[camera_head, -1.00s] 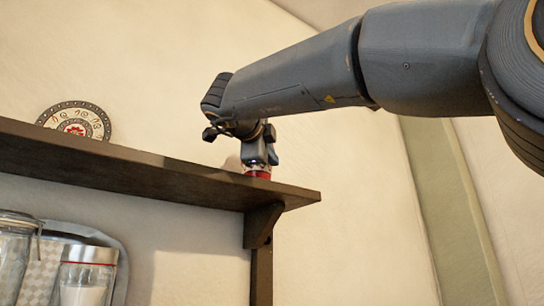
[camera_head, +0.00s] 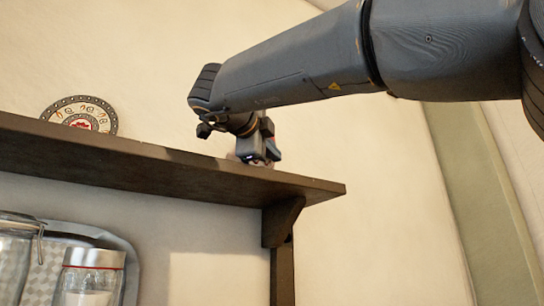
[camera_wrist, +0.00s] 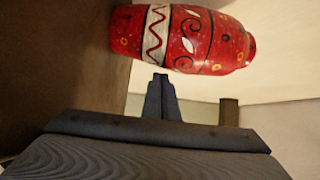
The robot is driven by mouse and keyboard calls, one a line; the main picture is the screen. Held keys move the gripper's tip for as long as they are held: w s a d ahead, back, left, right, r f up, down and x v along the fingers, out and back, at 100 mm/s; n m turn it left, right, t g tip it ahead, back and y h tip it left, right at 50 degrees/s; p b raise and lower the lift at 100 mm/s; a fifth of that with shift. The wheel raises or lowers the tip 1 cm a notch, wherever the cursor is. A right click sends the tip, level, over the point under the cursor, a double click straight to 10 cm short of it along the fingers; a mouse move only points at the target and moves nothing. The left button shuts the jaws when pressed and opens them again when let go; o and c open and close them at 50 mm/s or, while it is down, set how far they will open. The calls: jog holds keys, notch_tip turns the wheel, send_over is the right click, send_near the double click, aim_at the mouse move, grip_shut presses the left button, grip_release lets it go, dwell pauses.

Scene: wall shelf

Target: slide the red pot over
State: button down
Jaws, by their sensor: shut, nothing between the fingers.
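The red pot (camera_wrist: 185,40) has a white band with a zigzag and dark and yellow markings. It fills the top of the wrist view, lying sideways there because that view is turned. In the head view it is almost wholly hidden behind my gripper (camera_head: 262,158), with at most a small red patch showing. My gripper is shut and empty, above the wall shelf (camera_head: 170,172) near its right end. In the wrist view its fingertips (camera_wrist: 160,78) are close beside the pot; I cannot tell whether they touch it.
A round decorated plate (camera_head: 80,116) stands on the shelf at the left. A bracket (camera_head: 282,222) supports the shelf's right end. Below the shelf are glass jars (camera_head: 90,278) and a metal tray (camera_head: 122,250). The shelf top looks clear between plate and gripper.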

jog(key=s+d, duration=0.1)
jog(key=s+d+b, duration=0.1)
jog(key=d, duration=0.1)
jog(key=shift+s+d, duration=0.25)
jog(key=b+v, duration=0.3)
jog(key=v, duration=0.7)
jog(key=shift+a, duration=0.2)
